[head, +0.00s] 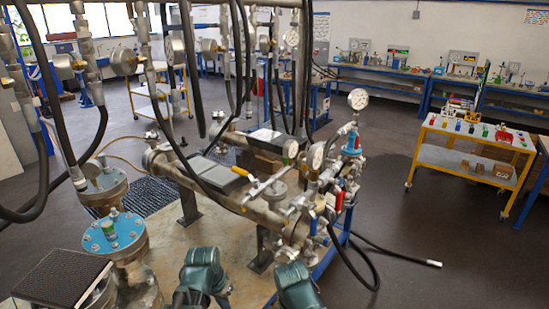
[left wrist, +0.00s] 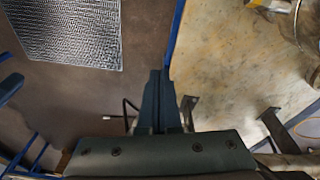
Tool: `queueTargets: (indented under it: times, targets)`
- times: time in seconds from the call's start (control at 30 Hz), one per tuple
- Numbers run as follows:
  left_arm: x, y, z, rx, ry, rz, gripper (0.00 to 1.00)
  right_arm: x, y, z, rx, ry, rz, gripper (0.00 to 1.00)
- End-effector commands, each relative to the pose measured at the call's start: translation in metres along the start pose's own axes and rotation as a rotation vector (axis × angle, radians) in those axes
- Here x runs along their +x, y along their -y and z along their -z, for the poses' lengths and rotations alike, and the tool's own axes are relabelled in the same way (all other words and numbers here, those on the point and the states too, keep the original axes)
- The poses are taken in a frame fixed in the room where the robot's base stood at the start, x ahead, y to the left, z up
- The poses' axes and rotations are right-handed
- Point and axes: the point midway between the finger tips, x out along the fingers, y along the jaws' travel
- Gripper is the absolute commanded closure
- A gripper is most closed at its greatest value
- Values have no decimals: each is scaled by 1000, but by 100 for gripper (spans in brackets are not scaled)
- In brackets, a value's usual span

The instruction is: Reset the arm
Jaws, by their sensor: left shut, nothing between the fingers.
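My left gripper (left wrist: 160,76) is in the left wrist view. Its dark fingers are shut together with nothing between them, over the line between brown floor and a pale stained platform (left wrist: 235,75). In the head view two teal arm parts of mine rise at the bottom centre; no fingertips show there. My right gripper is in neither view. A flanged vessel with a blue top (head: 128,238) stands at the lower left, with a small green item (head: 108,228) on it. A second flanged vessel (head: 103,187) stands behind it.
A pipe rig (head: 235,195) with gauges, valves and hanging black hoses fills the middle. A black ribbed panel (head: 62,277) is at the lower left. A yellow cart (head: 470,135) stands at the right, with open floor (head: 400,210) before it. A dark grating (left wrist: 68,32) lies upper left.

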Motion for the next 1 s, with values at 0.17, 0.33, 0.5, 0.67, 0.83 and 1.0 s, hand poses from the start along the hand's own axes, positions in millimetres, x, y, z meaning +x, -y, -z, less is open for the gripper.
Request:
queueTargets:
  times: [0.17,0.33,0.5,0.67,0.83,1.0]
  targets:
    - [-2,12,-24,-251,64,57,100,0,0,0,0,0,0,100]
    - [-2,-4,-34,-321,111,93,100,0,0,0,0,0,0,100]
    - [-1,-45,-36,-211,156,106,100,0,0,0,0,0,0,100]
    - [-1,-80,-42,-114,195,123,100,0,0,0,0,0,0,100]
    - [-2,-103,-48,-48,221,138,100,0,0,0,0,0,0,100]
    - [-2,-107,-49,-35,228,141,100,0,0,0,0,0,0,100]
